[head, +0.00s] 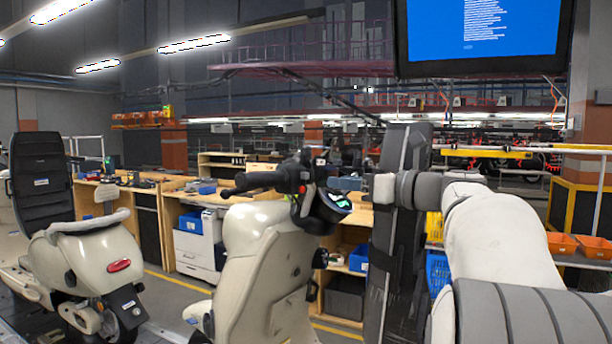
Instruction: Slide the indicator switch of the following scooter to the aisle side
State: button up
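A cream scooter (265,260) stands in front of me, behind another cream scooter (90,260) at the left. Its black handlebar (262,180) carries a switch cluster (300,180) with a small red part, beside a lit green display (341,200). The indicator switch is too small to make out, so its position cannot be told. My arm reaches in from the lower right. Its pale end, my gripper (383,188), is level with the handlebar and to the right of the display, apparently apart from it. I cannot make out its fingers or anything held.
A tall dark upright panel (400,240), perhaps a raised seat, stands close to my arm. The left scooter also has a raised black seat (42,175). Workbenches (172,190) and a white drawer cabinet (200,245) line the back. A screen (484,35) hangs overhead.

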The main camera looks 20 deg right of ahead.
aim_at(307, 179)
jog(key=p+x, duration=0.1)
jog(key=x, duration=0.6)
jog(key=shift+w+a+f+p, duration=0.1)
jog(key=shift+w+a+p, duration=0.1)
jog(key=shift+w+p, duration=0.1)
grip_shut()
